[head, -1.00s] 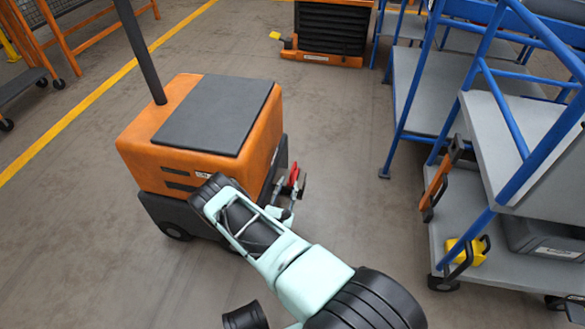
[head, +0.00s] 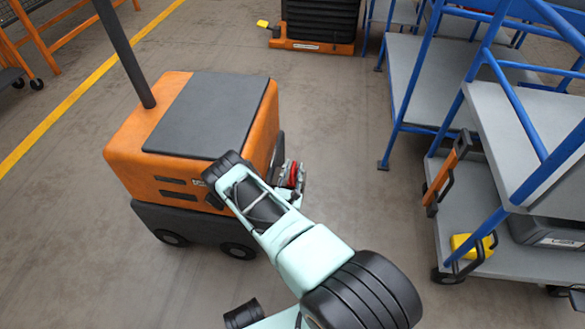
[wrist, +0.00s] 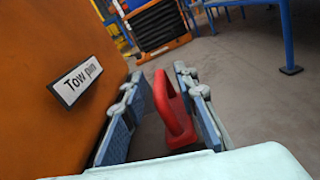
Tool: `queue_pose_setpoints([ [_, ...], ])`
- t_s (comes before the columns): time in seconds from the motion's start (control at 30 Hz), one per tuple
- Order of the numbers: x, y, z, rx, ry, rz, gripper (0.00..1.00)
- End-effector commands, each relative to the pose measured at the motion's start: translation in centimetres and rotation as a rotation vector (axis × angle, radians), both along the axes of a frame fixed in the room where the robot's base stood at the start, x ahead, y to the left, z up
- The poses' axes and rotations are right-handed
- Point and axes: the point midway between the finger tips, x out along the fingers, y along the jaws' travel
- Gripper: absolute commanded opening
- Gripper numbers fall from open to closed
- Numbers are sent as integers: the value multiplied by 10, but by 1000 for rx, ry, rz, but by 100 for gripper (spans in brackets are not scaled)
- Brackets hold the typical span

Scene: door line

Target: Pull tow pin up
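The tow pin's red handle (wrist: 174,108) stands between the two fingers of my gripper (wrist: 164,105) in the wrist view. The gripper is open, with a gap to the left finger; the handle is near the right finger, and I cannot tell if they touch. A label reading "Tow pin" (wrist: 76,80) is on the orange tug body to the left. In the head view the red handle (head: 292,174) shows at the right side of the orange tug (head: 195,130), partly covered by my gripper (head: 297,185). The pin's lower part is hidden.
A blue-framed shelf cart (head: 470,205) with a yellow item (head: 470,246) on its lower deck stands at the right. A black stack on an orange base (head: 315,46) is at the back. The floor between tug and cart is clear.

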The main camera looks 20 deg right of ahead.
Motion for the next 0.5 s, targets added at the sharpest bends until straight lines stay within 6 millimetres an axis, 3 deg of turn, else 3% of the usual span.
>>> queue_pose_setpoints([
  [0.07,0,0,0,0,0,0,25],
  [0.3,0,0,0,0,0,0,0],
  [0.5,0,0,0,1,-1,0,0],
])
